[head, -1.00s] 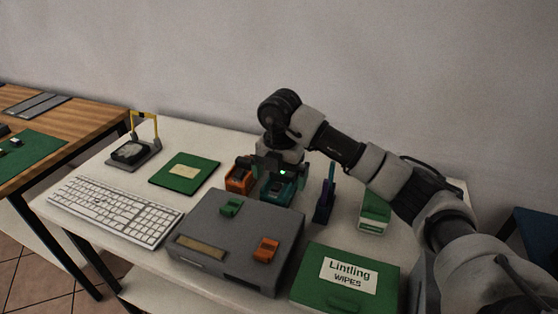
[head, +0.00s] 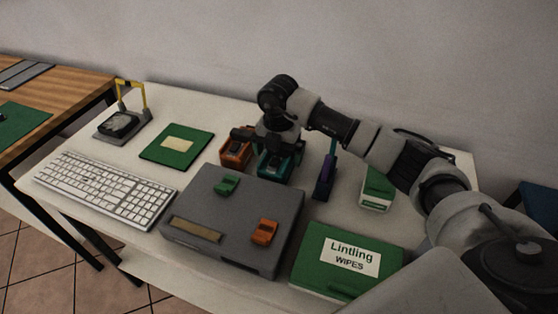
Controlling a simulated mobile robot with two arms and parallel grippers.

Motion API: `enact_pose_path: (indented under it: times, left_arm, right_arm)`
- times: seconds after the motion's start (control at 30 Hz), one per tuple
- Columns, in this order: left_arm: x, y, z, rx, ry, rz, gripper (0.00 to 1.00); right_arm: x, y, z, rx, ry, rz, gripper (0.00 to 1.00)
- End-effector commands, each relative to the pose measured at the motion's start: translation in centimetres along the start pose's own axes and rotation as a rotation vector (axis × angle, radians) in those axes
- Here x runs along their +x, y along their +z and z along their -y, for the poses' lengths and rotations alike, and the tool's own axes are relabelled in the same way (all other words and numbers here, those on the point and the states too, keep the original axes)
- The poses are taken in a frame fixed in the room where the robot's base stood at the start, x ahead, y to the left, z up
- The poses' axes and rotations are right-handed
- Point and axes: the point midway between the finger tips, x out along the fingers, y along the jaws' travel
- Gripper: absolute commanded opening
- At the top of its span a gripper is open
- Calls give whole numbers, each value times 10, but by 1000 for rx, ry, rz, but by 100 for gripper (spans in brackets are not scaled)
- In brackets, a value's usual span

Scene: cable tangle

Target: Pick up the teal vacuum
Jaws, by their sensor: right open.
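The teal vacuum (head: 277,165) stands on the white table behind the grey box, between an orange device (head: 236,152) and a purple-and-green upright tool (head: 325,174). My right gripper (head: 276,146) is directly above the teal vacuum and points down at it. Its jaws are open. The fingertips are partly hidden against the vacuum, and I cannot tell whether they touch it. My left gripper is not in view.
A grey box (head: 205,208) with green and orange blocks on top stands in front. A green Lintling wipes box (head: 317,254) is at front right, a smaller green-and-white box (head: 377,190) behind it. A keyboard (head: 106,188) and green pad (head: 177,146) lie left.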

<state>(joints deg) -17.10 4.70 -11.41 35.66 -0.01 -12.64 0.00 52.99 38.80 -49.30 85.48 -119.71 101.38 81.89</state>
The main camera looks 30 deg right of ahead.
Motion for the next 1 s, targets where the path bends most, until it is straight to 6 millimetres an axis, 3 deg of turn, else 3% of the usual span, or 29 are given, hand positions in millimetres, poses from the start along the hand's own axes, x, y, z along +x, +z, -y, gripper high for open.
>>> enact_pose_path:
  times: [0.2, 0.47, 0.83, 1.0]
  left_arm:
    - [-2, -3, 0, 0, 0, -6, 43]
    - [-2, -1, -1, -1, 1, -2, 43]
    - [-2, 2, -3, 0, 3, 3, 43]
    - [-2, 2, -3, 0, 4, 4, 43]
  right_arm:
    - [26, 2, 1, 0, -1, -1, 100]
    - [28, 2, 1, 0, 0, 1, 100]
    - [28, 2, 0, 0, 0, 1, 43]
    - [27, 2, 0, 0, 2, 1, 40]
